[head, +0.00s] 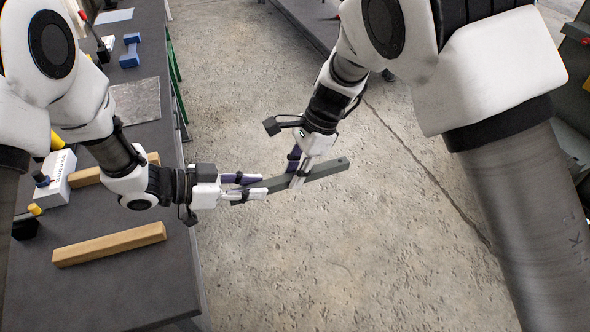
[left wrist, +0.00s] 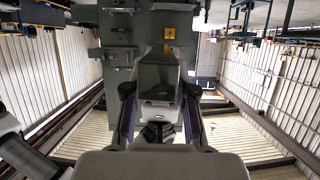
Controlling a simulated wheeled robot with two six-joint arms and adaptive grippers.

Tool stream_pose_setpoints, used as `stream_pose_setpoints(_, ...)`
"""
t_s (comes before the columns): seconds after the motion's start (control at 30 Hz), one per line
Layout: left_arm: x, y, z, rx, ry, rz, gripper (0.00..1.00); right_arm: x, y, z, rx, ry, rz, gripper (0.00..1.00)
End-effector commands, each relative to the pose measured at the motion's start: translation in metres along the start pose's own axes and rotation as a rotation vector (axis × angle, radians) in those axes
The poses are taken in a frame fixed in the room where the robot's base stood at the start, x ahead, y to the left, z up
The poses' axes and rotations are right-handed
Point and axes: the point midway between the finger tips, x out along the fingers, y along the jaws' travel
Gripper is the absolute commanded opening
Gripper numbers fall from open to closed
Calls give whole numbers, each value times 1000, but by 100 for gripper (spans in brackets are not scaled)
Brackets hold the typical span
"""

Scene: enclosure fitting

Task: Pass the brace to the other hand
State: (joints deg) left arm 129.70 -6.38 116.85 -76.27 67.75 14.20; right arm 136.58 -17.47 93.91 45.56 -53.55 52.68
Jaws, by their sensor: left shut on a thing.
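The brace (head: 325,172) is a long grey-green bar with a hole near its right end, held level or slightly tilted in the air beyond the table's right edge. My left gripper (head: 252,189) is shut on its left end. In the left wrist view the brace (left wrist: 158,75) extends away from between the fingers of this gripper (left wrist: 159,110). My right gripper (head: 297,171) comes from above, with its fingers at the middle of the brace, one on either side. Whether they press on it cannot be told.
The dark table (head: 110,285) on the left bears a wooden bar (head: 110,244), another wooden bar (head: 90,176) partly behind my left arm, a white box (head: 58,178), a grey plate (head: 137,101) and a blue part (head: 130,50). Open concrete floor (head: 330,260) lies below the brace.

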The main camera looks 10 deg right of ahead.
Motion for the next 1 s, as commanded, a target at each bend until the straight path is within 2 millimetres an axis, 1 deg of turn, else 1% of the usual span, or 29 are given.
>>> stream_pose_setpoints(0.03, 0, 3, 0, 2, 2, 10, 29, -1, -3, 1, -1, 1, -10, 0)
stream_pose_setpoints(0.07, 0, 3, 0, 3, 1, 11, 40, -1, -3, 1, 0, 1, -10, 0)
stream_pose_setpoints(0.1, 0, 3, 0, 3, 1, 11, 54, -1, -3, 1, 0, 1, -11, 0)
stream_pose_setpoints(0.37, 0, 2, 0, 2, 1, 8, 55, -1, -2, 1, 0, 0, -8, 0)
stream_pose_setpoints(0.47, -3, 2, 0, 1, 1, 7, 55, -1, -2, 0, 0, 0, -8, 0)
stream_pose_setpoints(0.57, -17, 1, -1, 0, 3, 4, 55, -1, -2, 0, 0, 0, -7, 0)
stream_pose_setpoints(0.67, -40, 0, -2, -1, 6, 1, 55, -1, -2, 0, 0, 0, -7, 0)
stream_pose_setpoints(0.8, -77, 0, -2, -1, 7, 2, 55, -1, -2, 0, -1, 0, -7, 0)
stream_pose_setpoints(0.9, -98, 0, -1, 1, 7, 4, 55, -1, -2, 0, 0, 0, -7, 0)
stream_pose_setpoints(1.0, -112, 1, 0, 1, 4, 6, 55, -1, -2, 0, 0, 0, -7, 0)
